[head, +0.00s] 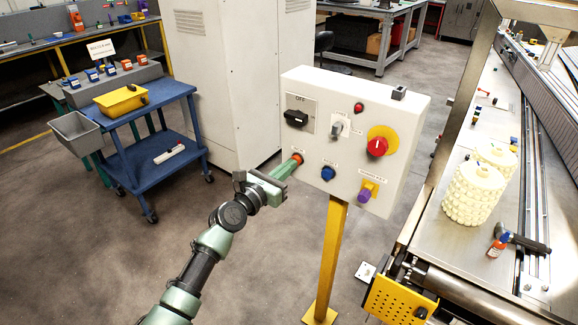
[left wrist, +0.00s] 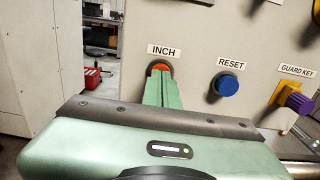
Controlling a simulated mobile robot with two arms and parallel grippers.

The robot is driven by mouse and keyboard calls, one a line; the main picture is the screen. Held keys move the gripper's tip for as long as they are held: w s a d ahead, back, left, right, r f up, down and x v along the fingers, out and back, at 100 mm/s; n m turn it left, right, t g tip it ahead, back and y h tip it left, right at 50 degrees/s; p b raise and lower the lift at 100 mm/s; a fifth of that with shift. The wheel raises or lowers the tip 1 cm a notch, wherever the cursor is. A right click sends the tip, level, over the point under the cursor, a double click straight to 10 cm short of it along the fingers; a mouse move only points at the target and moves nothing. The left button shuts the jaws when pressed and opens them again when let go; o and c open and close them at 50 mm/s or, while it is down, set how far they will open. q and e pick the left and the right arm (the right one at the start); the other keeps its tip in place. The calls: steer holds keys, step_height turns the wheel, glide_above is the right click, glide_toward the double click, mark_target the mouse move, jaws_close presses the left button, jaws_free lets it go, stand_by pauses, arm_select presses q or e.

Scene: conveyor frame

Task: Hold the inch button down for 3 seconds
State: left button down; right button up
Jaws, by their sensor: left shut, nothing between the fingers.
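The control box (head: 350,95) stands on a yellow post in the head view. Its inch button (head: 298,158) is orange-red and sits at the lower left of the panel face; the left wrist view shows it (left wrist: 158,68) under an INCH label (left wrist: 164,50). My left gripper (head: 290,165) is shut and empty, with its green fingertips at the inch button. In the left wrist view the fingertips (left wrist: 162,76) overlap the lower part of the button. I cannot tell whether the button is pressed in. My right gripper is not in view.
The blue reset button (head: 328,173) and the purple guard key (head: 366,192) are right of the inch button. A red emergency knob (head: 377,146) and a black switch (head: 295,118) sit above. A conveyor (head: 440,235) runs at right; a blue cart (head: 150,155) stands left.

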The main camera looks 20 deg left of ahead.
arm_select(q)
steer(key=shift+p+v, duration=0.7)
steer(key=shift+v, duration=1.8)
steer(key=s+a+f+m+g+y, duration=0.1)
steer(key=s+f+m+g, duration=0.15)
steer(key=f, duration=0.75)
steer(key=s+f+m+g+y, duration=0.15)
steer(key=f+m, duration=0.25)
steer(key=f, duration=0.5)
steer(key=s+a+f+m+g+y, duration=0.1)
steer(key=s+f+m+g, duration=0.1)
steer(key=s+f+m, duration=0.55)
steer(key=s+f+m+g+y, duration=0.1)
steer(key=s+f+m+g, duration=0.1)
steer(key=s+f, duration=0.9)
steer(key=s+f+m+g, duration=0.2)
steer(key=s+f+m, duration=0.4)
steer(key=s, duration=0.6)
steer(key=s+f+m+g+y, duration=0.1)
steer(key=s+f+m+g, duration=0.2)
steer(key=s+f+m, duration=0.3)
steer(key=s+f+m+g, duration=0.3)
steer(key=s+f+m, duration=0.3)
steer(key=s, duration=1.1)
step_height(320, 180, down, 2)
steer(key=shift+s+a+f+m+y, duration=0.25)
steer(key=shift+s+a+m+y, duration=0.05)
steer(key=shift+s+a+y, duration=0.05)
